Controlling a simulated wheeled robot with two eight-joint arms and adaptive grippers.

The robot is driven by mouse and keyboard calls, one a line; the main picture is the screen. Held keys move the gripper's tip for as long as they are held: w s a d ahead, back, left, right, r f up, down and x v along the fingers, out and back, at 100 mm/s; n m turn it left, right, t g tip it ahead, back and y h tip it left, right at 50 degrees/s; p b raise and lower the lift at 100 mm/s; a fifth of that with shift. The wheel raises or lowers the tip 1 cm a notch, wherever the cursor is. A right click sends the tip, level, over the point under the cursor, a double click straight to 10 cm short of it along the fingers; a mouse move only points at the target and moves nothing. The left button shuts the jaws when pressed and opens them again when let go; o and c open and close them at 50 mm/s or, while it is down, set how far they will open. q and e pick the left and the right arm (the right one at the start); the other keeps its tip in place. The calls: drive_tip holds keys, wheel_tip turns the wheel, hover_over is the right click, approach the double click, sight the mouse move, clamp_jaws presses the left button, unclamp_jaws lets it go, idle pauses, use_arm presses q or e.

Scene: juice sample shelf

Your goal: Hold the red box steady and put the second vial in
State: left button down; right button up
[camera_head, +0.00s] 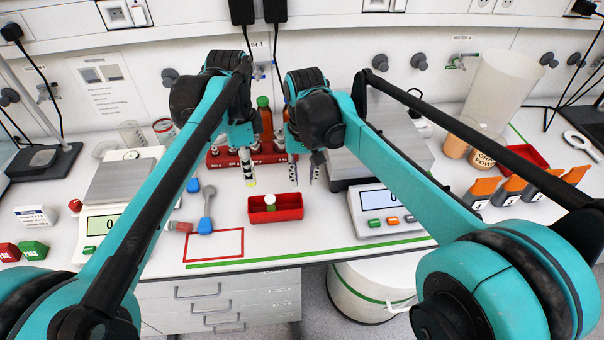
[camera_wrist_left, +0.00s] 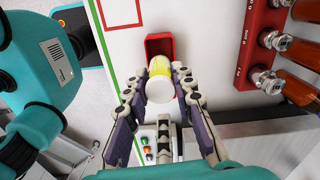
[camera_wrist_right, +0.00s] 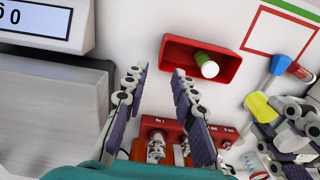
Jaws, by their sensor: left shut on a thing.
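The red box (camera_head: 289,214) stands on the bench, open at the top. One vial with a white cap and green body (camera_head: 270,200) lies tilted in it; it also shows in the right wrist view (camera_wrist_right: 208,66). My left gripper (camera_head: 248,172) is shut on a second vial, yellow with a white cap (camera_wrist_left: 158,88). It holds this vial above the bench, behind and left of the box; its yellow end shows in the right wrist view (camera_wrist_right: 259,106). My right gripper (camera_head: 304,174) is open and empty, behind and right of the box, touching nothing.
A red rack (camera_head: 222,158) with brown bottles stands behind the grippers. A scale (camera_head: 375,200) stands right of the box, another (camera_head: 100,220) at left. The bench before the box is clear.

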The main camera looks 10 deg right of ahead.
drive_tip(key=shift+w+a+f, duration=0.2)
drive_tip(key=shift+f, duration=0.25)
wheel_tip(320, 180, down, 11)
drive_tip(key=shift+f, duration=0.15)
clamp_jaws()
